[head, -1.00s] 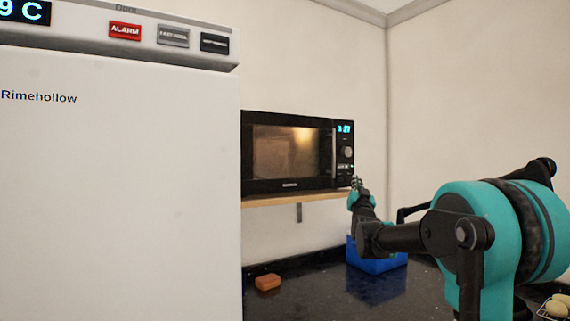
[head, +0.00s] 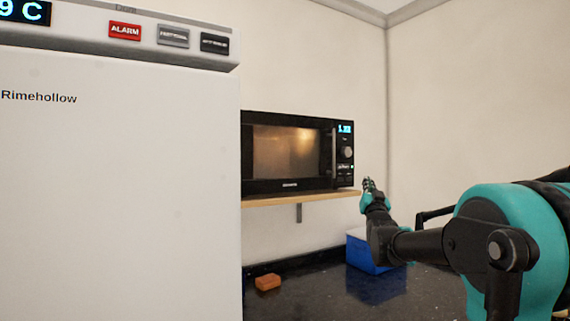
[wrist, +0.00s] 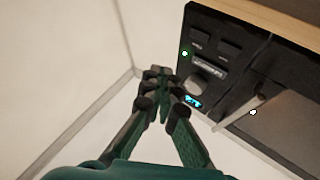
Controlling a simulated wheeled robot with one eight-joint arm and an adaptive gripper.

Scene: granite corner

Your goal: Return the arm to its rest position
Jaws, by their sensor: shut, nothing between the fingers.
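My gripper (head: 369,184) is at the end of my black and teal arm, to the right of the black microwave's lower right corner in the head view. In the wrist view my gripper (wrist: 160,72) shows with its fingertips together and nothing between them. The microwave (head: 287,153) sits on a wooden shelf (head: 285,200) with its door closed and a lit blue display. Its control panel (wrist: 212,68) is close beside the fingers in the wrist view, and the fingers look apart from it.
A tall white unit (head: 120,190) marked Rimehollow fills the left. Below the shelf, a dark speckled counter (head: 320,295) holds an orange block (head: 267,282) and a blue box (head: 362,255), partly behind my arm. Bare walls meet in the corner at right.

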